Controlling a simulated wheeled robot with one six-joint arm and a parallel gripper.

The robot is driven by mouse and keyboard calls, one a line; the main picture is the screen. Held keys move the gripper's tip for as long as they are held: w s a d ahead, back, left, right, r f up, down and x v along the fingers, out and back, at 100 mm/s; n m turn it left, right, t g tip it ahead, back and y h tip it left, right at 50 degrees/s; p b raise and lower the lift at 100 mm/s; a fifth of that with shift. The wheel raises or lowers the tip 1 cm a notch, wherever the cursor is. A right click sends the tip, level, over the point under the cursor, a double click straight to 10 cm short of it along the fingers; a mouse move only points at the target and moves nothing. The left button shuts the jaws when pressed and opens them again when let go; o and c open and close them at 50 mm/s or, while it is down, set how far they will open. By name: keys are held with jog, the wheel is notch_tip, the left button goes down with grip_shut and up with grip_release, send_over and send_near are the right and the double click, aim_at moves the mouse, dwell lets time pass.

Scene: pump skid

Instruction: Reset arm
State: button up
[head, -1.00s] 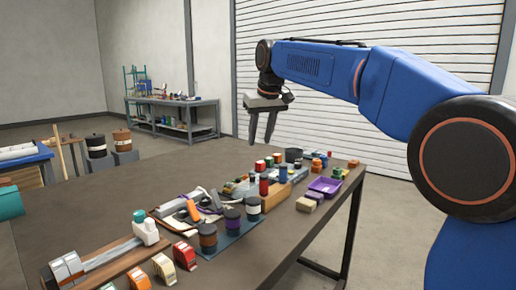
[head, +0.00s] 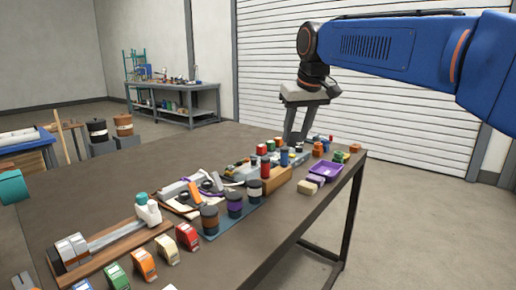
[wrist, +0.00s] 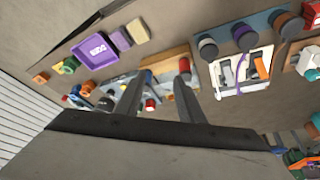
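My gripper (head: 290,140) hangs fingers-down over the far end of the brown workbench (head: 150,185). The head view shows the two fingers nearly edge-on. In the wrist view, my gripper (wrist: 158,80) has its two fingers clearly apart, with no held object visible between them. My blue arm reaches in from the right, above the bench.
The bench carries a purple tray (head: 325,172), a wooden block (head: 273,190), several dark-lidded jars (head: 234,204), and a row of coloured tape dispensers (head: 187,236). A tool on a wooden board (head: 110,253) lies at front left. Open floor (head: 415,220) shows at right.

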jog(key=s+d+f+m, duration=0.1)
jog(key=s+d+f, duration=0.5)
jog(key=s, duration=0.3)
jog(key=s+d+f+m, duration=0.1)
jog(key=s+d+f, duration=0.55)
jog(key=s, duration=0.25)
jog(key=s+d+f+m, duration=0.1)
jog(key=s+d+f, duration=0.1)
jog(key=s+f, duration=0.5)
jog(key=s+d+f+m+h, duration=0.1)
jog(key=s+d+f, duration=0.2)
jog(key=s+f, duration=0.5)
jog(key=shift+d, duration=0.25)
